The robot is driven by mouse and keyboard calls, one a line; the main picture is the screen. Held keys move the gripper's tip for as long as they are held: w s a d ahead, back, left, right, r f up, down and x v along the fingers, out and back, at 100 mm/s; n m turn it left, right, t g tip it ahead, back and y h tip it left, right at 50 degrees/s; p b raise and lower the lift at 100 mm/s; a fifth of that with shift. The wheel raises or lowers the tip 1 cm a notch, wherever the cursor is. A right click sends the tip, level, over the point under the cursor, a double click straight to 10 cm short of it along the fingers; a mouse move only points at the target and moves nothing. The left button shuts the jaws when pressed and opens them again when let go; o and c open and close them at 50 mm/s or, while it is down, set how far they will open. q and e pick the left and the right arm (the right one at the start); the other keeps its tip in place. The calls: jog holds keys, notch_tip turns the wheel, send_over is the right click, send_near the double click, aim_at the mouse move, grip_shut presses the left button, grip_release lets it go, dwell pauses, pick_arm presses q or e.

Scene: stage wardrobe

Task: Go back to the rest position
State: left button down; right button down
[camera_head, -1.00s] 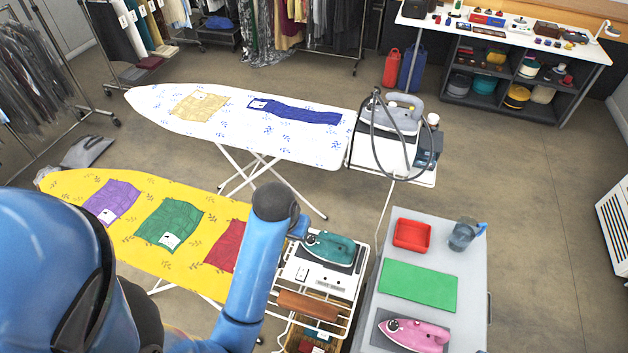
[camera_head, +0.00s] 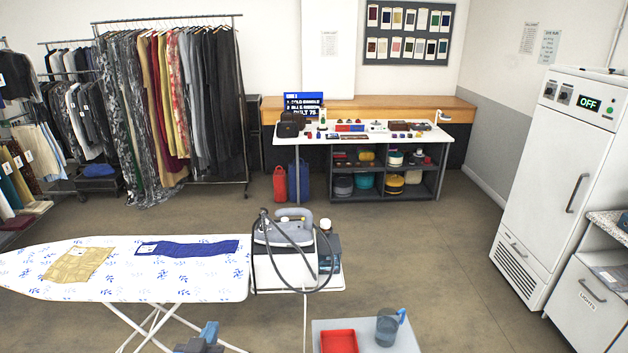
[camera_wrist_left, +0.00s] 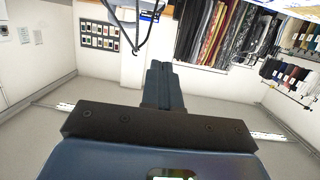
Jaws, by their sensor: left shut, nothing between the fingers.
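My left gripper (camera_head: 205,338) shows at the bottom edge of the head view, in front of the white ironing board's (camera_head: 120,268) legs. In the left wrist view its fingers (camera_wrist_left: 160,82) are together with nothing between them. That view shows open room beyond the fingers, with clothes and a wall turned in the picture. My right gripper is in neither view.
A steam iron (camera_head: 283,230) stands at the board's right end. A grey cart top (camera_head: 335,324) with a red tray (camera_head: 338,341) and a jug (camera_head: 387,327) is at the bottom. A white cabinet (camera_head: 555,170) stands right. Floor between is clear.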

pick_arm(q)
jog(key=s+f+t+b, duration=0.1)
jog(key=s+f+b, duration=0.5)
jog(key=s+f, duration=0.3)
jog(key=s+f+t+b, duration=0.1)
jog(key=s+f+b, duration=0.5)
jog(key=s, duration=0.9)
notch_tip(320, 180, down, 3)
jog(key=shift+d+f, duration=0.15)
